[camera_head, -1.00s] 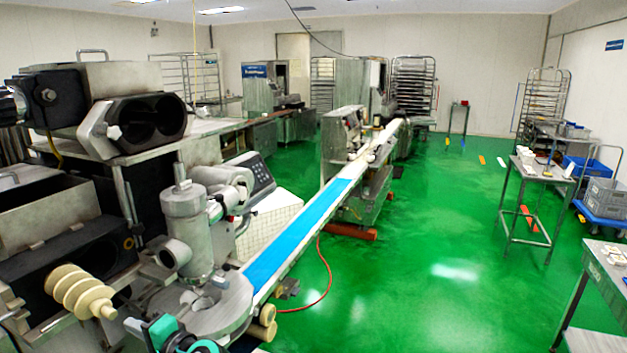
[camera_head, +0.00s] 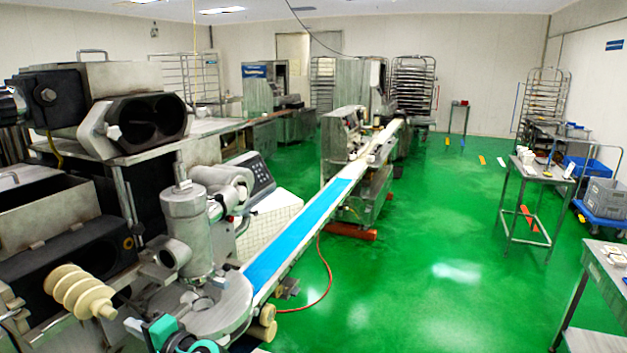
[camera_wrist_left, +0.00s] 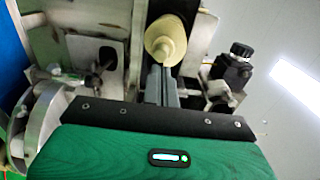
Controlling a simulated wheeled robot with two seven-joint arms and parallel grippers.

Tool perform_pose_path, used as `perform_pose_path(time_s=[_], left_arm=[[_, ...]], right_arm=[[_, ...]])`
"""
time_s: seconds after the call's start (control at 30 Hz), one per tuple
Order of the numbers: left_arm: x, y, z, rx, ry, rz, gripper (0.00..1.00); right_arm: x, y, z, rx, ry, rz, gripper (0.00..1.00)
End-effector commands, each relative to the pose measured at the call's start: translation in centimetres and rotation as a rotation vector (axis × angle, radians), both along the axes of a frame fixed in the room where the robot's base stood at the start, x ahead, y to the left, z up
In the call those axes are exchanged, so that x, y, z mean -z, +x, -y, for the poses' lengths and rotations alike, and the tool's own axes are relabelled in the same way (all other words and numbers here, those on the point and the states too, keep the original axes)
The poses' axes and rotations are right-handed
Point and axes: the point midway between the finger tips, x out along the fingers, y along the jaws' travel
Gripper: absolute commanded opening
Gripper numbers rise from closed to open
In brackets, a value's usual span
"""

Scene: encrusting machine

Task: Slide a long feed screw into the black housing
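The cream feed screw (camera_head: 80,291) lies at the lower left of the head view, at the front opening of the lower black housing (camera_head: 82,246). Its rear part is hidden, so I cannot tell how deep it sits. My left gripper (camera_head: 132,325) is at the screw's near end. In the left wrist view the two dark fingers (camera_wrist_left: 163,84) are close together around the thin end of the screw (camera_wrist_left: 167,42). An upper black housing (camera_head: 150,121) with two round bores shows above. My right gripper is not in view.
A metal cylinder (camera_head: 187,231) of the machine stands just right of the screw. A blue conveyor belt (camera_head: 298,233) runs away to the back. A steel table (camera_head: 540,171) stands at right. The green floor (camera_head: 430,240) between is clear.

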Motion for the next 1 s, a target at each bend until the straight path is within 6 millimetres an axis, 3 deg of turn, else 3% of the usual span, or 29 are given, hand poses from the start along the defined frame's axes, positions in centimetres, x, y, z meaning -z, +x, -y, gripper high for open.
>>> perform_pose_path(time_s=[0.57,1.0], left_arm=[[0.0,0.1,-0.2,-0.001,0.000,0.000,0.00],[0.0,1.2,-2.9,-0.001,0.001,0.000,0.00]], right_arm=[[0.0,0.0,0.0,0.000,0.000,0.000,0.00],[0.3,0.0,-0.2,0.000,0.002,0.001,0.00]])
